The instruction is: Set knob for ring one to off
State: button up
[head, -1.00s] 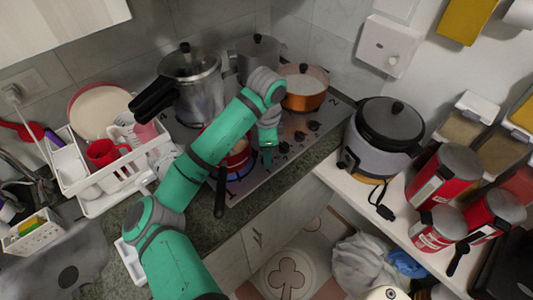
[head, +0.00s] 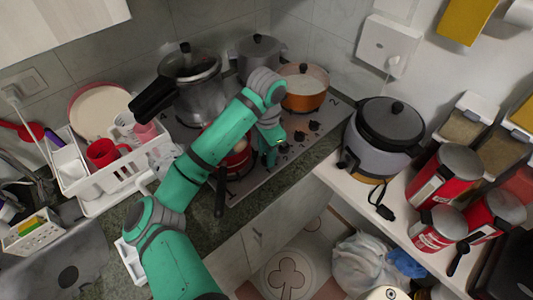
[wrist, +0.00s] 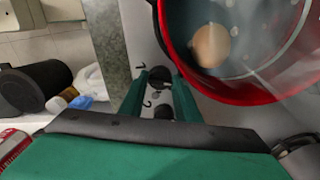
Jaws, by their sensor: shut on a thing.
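My gripper (head: 268,157) is at the front edge of the stove (head: 262,180), at the near left end of the row of dark knobs. In the wrist view, the fingers of my gripper (wrist: 160,76) are on both sides of a dark knob (wrist: 157,77), and it is shut on that knob. In the head view my gripper hides this knob. A red pot (head: 239,160) with a dark handle stands on the near burner beside my gripper. In the wrist view the red pot (wrist: 258,88) holds liquid and an egg (wrist: 211,45).
A pressure cooker (head: 190,85), a grey pot (head: 256,55) and an orange pot (head: 304,90) crowd the stove. Free knobs (head: 299,136) continue to the right. A rice cooker (head: 384,135) stands on the white counter at right; a dish rack (head: 110,180) is at left.

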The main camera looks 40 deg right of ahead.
jog(key=o, duration=1)
jog(key=shift+o, duration=0.2)
notch_tip(320, 180, up, 11)
jog(key=shift+f, duration=0.1)
